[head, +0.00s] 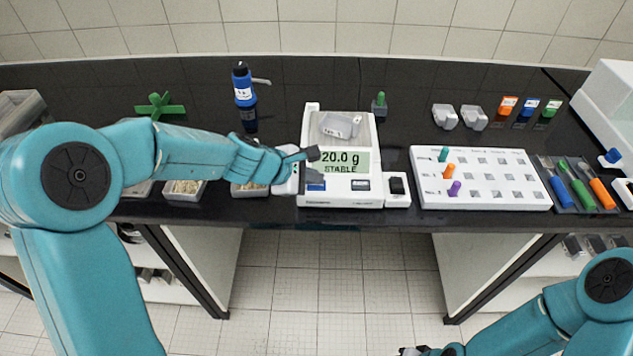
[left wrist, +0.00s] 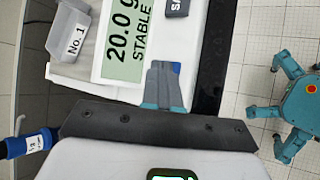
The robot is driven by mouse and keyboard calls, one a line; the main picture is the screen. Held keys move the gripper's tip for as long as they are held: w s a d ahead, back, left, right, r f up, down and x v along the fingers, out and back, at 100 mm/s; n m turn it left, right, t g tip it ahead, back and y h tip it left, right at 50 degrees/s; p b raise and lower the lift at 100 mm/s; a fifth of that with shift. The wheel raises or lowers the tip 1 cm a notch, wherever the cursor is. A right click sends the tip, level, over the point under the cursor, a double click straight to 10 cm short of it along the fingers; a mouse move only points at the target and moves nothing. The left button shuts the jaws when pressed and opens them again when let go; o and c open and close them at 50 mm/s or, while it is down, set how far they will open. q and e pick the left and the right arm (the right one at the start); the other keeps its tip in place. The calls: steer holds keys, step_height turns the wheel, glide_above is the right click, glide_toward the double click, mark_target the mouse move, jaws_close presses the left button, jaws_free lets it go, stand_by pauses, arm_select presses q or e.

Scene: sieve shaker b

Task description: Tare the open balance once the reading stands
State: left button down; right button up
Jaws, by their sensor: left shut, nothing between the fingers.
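The white open balance (head: 309,128) stands on the black bench. Its display (head: 345,162) reads 20.0 g and STABLE; the wrist view shows the same display (left wrist: 124,45). A grey weighing boat (head: 340,126), marked No. 1 in the left wrist view (left wrist: 75,40), sits on the pan. A blue key (head: 316,186) is on the balance's front left, with a dark key (head: 361,185) to its right. My left gripper (head: 313,154) is shut and empty at the display's left edge. In the wrist view its fingertips partly cover the blue key (left wrist: 176,67); contact is unclear. My right gripper is mostly cut off at the bottom edge.
A white rack (head: 480,196) with coloured pegs lies right of the balance. A blue bottle (head: 244,88) and a green cross-shaped item (head: 160,106) stand behind my left arm. Trays of grain (head: 184,188) sit along the front edge. Coloured tools (head: 580,187) lie far right.

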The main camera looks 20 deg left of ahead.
mark_target(313, 187)
arm_select(q)
steer(key=shift+r+p, duration=0.85)
steer(key=shift+r, duration=0.05)
step_height(313, 187, up, 5)
steer(key=p, duration=0.4)
steer(key=shift+p, duration=0.35)
stand_by(0.5)
